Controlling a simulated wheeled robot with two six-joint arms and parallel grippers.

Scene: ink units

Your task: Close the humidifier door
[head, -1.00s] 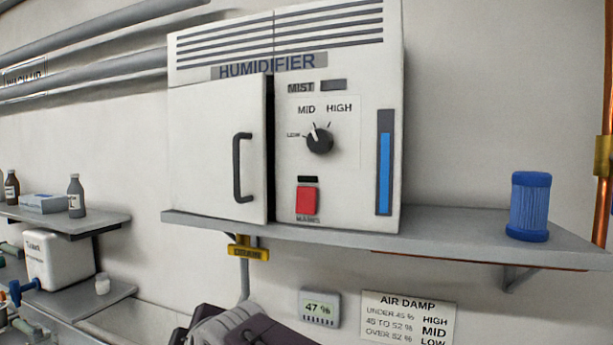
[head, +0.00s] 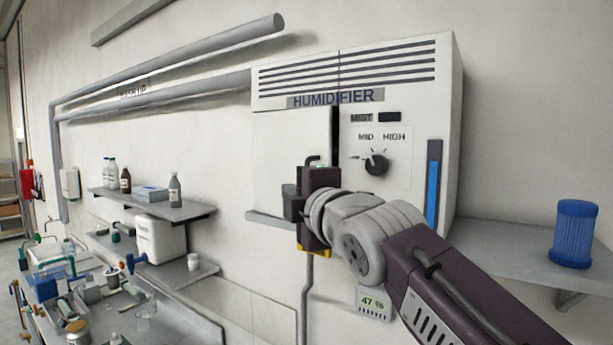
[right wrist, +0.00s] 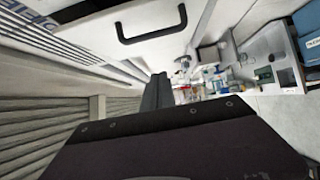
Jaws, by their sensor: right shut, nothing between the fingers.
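The humidifier (head: 400,75) is a white box on a wall shelf. Its door (head: 285,140) is the left front panel. A dark gap along the door's right edge shows it slightly ajar. The dark door handle (head: 312,159) is mostly hidden behind my right gripper, but shows whole in the right wrist view (right wrist: 152,32). My right gripper (head: 292,204) is shut and empty in front of the door's lower part. In the wrist view its fingers are apart from the handle; contact with the door cannot be told. My left gripper is out of view.
A blue ribbed cylinder (head: 574,234) stands on the shelf (head: 495,250) to the right. Grey pipes (head: 170,55) run along the wall at upper left. A lower shelf with bottles (head: 175,190) and a cluttered bench are at left.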

